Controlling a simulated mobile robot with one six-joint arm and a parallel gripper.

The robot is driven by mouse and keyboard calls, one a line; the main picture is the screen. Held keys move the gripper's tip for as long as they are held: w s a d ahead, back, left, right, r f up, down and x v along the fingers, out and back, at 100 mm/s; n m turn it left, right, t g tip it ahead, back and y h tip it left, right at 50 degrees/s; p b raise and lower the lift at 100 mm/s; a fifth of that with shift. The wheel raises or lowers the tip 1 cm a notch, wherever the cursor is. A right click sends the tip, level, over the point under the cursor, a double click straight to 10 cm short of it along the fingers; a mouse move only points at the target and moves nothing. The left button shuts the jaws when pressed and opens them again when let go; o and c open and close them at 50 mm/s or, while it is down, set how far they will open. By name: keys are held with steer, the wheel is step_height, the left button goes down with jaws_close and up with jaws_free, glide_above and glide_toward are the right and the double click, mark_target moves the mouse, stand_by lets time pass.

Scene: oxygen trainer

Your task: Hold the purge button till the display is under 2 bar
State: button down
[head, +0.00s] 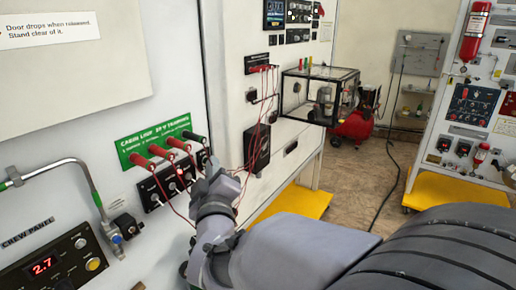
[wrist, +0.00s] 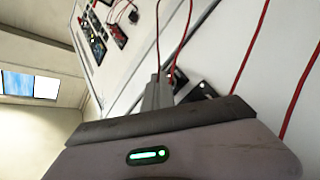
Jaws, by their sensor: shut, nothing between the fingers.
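The crew panel (head: 60,258) is at the lower left of the head view. Its red display (head: 43,266) reads 2.7. A yellow round button (head: 93,264) and a white one (head: 80,243) sit right of the display; their labels are too small to read, so I cannot tell which is the purge button. My gripper (wrist: 158,80) is shut and empty in the wrist view, close to the white wall panel and red leads. In the head view my wrist is right of the crew panel, apart from its buttons; the fingertips are hard to make out there.
A metal pipe (head: 60,163) curves above the crew panel. A clear box (head: 320,95) juts from the farther panel. Yellow-based stands are behind.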

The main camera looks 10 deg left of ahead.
steer(key=shift+d, duration=0.15)
stand_by(0.8)
steer(key=shift+s+d+b, duration=0.25)
steer(key=shift+d+b, duration=0.2)
steer(key=shift+d, duration=0.1)
steer(key=shift+s+d+b, duration=0.3)
steer(key=shift+s+d, duration=0.05)
steer(key=shift+d, duration=0.4)
steer(key=shift+s+d+b, duration=0.3)
steer(key=shift+d+b, duration=0.05)
steer(key=shift+d, duration=0.45)
steer(key=shift+s+d+b, duration=0.3)
steer(key=shift+s+d, duration=0.05)
steer(key=shift+d, duration=0.4)
